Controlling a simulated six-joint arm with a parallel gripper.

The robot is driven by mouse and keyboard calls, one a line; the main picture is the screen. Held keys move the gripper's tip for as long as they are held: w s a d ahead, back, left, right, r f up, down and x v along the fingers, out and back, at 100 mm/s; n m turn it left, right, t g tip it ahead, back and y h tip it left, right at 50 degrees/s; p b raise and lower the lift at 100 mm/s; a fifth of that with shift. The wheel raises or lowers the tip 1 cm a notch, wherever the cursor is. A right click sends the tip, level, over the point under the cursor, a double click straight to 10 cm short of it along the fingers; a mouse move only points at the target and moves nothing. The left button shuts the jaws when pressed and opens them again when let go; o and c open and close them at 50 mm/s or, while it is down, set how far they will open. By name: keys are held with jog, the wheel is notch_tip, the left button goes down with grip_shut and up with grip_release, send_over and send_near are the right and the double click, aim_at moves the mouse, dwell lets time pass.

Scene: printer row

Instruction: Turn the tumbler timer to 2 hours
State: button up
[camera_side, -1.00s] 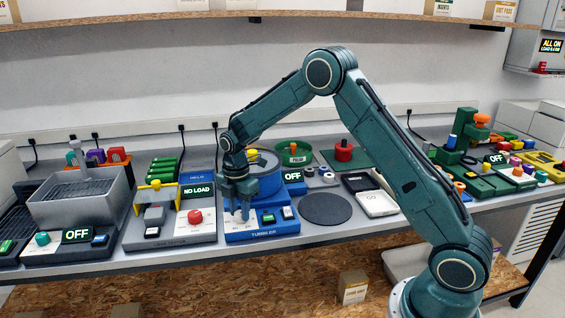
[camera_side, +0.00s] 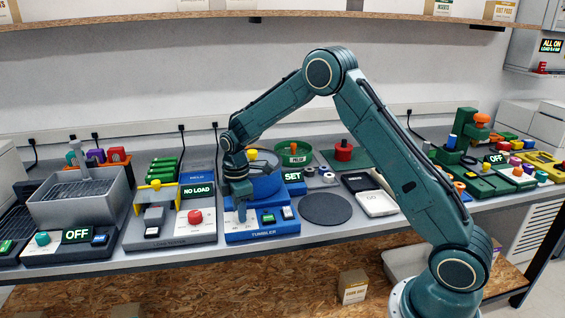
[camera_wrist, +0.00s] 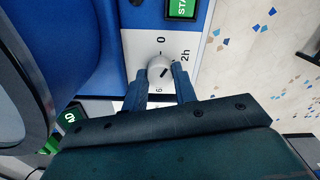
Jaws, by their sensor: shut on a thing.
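The blue tumbler (camera_side: 262,237) stands at the middle of the bench, its display (camera_side: 292,176) reading SET. My gripper (camera_side: 241,215) reaches down over its front panel and hides the timer knob in the side view. In the wrist view my gripper (camera_wrist: 162,84) is shut on the white timer knob (camera_wrist: 158,63), one finger on each side. The scale (camera_wrist: 195,50) around the knob shows 0, 2h and a partly hidden 6. A dark mark shows on the knob near the right finger; I cannot tell exactly which label it points to.
A green start button (camera_wrist: 181,8) sits beside the scale in the wrist view. The load tester (camera_side: 170,235) with a red button stands left of the tumbler. A dark round pad (camera_side: 326,208) and a white scale (camera_side: 377,203) lie to the right.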

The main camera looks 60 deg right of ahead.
jog(key=m, duration=0.5)
jog(key=shift+m, duration=0.4)
jog(key=o, duration=1)
jog(key=shift+r, duration=0.15)
jog(key=shift+r, duration=6.8)
